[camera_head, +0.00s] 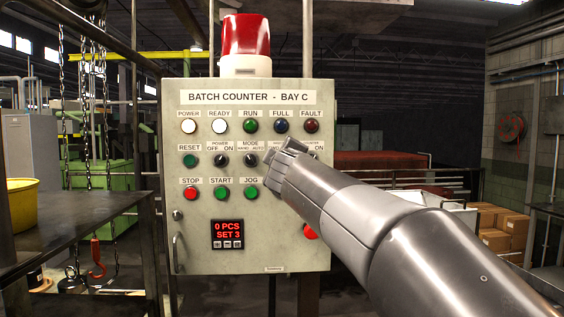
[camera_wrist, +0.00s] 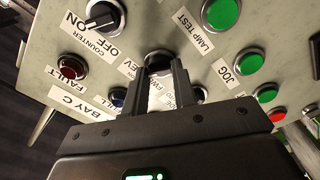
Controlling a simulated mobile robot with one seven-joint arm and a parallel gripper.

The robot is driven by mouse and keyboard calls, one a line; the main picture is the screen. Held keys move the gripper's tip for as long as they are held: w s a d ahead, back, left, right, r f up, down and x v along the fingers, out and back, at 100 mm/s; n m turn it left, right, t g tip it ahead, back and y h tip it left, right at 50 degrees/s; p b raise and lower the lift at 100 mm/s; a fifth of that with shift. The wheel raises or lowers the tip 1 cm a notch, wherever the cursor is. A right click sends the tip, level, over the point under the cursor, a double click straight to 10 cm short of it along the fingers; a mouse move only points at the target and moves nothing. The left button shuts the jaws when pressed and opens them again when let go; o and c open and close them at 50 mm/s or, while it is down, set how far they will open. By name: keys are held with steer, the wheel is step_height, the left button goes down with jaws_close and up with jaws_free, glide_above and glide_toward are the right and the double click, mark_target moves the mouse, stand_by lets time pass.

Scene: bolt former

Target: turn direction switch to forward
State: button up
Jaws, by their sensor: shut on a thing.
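The direction switch (camera_wrist: 158,60) is a black rotary knob on the grey panel. In the wrist view it sits between the tips of my two fingers. My gripper (camera_wrist: 164,76) is shut on it. Labels reading REV and FWD show partly beside the fingers, and the rest is covered. Which way the knob points cannot be told. In the head view, my gripper (camera_head: 277,166) is against the panel, right of the MODE switch (camera_head: 250,160), and hides the direction switch.
The batch counter panel (camera_head: 205,255) has several lamps above, a STOP button (camera_head: 190,193) and a JOG button (camera_head: 250,193) below. In the wrist view the COUNTER switch (camera_wrist: 105,15) and green LAMP TEST button (camera_wrist: 221,12) are close to my fingers. A table (camera_head: 75,222) stands at left.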

steer(key=shift+n, duration=0.3)
steer(key=n, duration=1.1)
steer(key=shift+f, duration=0.1)
stand_by(0.4)
steer(key=o, duration=1)
